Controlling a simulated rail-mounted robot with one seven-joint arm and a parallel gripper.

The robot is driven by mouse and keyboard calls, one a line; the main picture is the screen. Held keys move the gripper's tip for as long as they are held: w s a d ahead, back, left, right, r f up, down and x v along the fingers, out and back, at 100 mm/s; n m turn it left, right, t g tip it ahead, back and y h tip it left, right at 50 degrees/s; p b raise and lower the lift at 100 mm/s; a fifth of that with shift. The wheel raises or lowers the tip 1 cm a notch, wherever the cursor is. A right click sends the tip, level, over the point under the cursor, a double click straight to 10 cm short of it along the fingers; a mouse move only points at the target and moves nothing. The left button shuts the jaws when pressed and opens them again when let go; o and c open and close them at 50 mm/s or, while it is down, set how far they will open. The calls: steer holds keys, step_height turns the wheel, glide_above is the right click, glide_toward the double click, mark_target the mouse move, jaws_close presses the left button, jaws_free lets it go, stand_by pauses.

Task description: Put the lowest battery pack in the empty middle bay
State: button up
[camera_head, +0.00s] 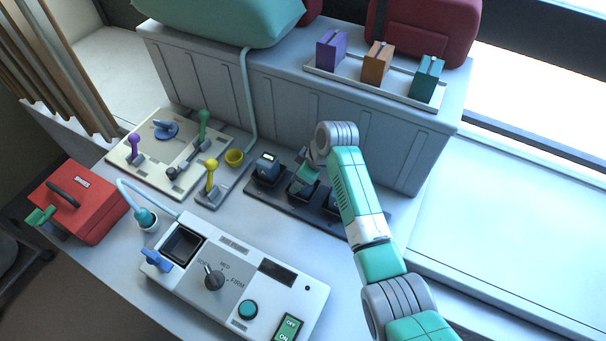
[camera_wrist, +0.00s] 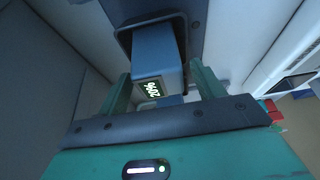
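A dark charger (camera_head: 250,192) with a row of bays stands on the counter. A blue-grey battery pack (camera_head: 267,168) with a small lit display sits in its left bay. Another dark pack (camera_head: 334,203) shows in part at the right bay, behind my arm. My gripper (camera_head: 303,184) points down at the middle bay. In the wrist view, a pack reading 20% (camera_wrist: 155,58) stands in a dark-rimmed bay, between the two green fingers of my gripper (camera_wrist: 163,80). The fingers look apart, with a narrow gap beside the pack. Part of another blue pack (camera_wrist: 170,101) shows beyond it.
A control box (camera_head: 236,280) with a knob and an empty square socket stands in front. Purple, orange and teal blocks stand on a raised shelf (camera_head: 350,75) behind.

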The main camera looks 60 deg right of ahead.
steer(key=p+v, duration=0.1)
steer(key=v, duration=1.1)
steer(key=shift+r+p, duration=0.4)
steer(key=w+a+r+t+h, duration=0.2)
steer(key=w+a+r+t, duration=0.1)
steer(key=w+a+r, duration=0.4)
steer(key=w+a+r+t+h, duration=0.1)
steer(key=w+a+r+t, duration=0.1)
steer(key=w+a+r, duration=0.55)
steer(key=w+a+r+t, duration=0.3)
steer(key=a+r, duration=0.3)
steer(key=w+a+r+t, duration=0.3)
steer(key=a+r, duration=0.3)
steer(key=r, duration=0.1)
steer(key=s+a+r+t+y, duration=0.1)
steer(key=s+a+r+t, duration=0.3)
steer(key=s+a+r, duration=0.3)
steer(key=s+a+r+t+y, duration=0.2)
steer(key=s+a+r+t, duration=0.3)
steer(key=a+r, duration=0.7)
steer(key=shift+s+a+r+n, duration=0.3)
steer(key=shift+s+a, duration=0.8)
steer(key=shift+a, duration=0.15)
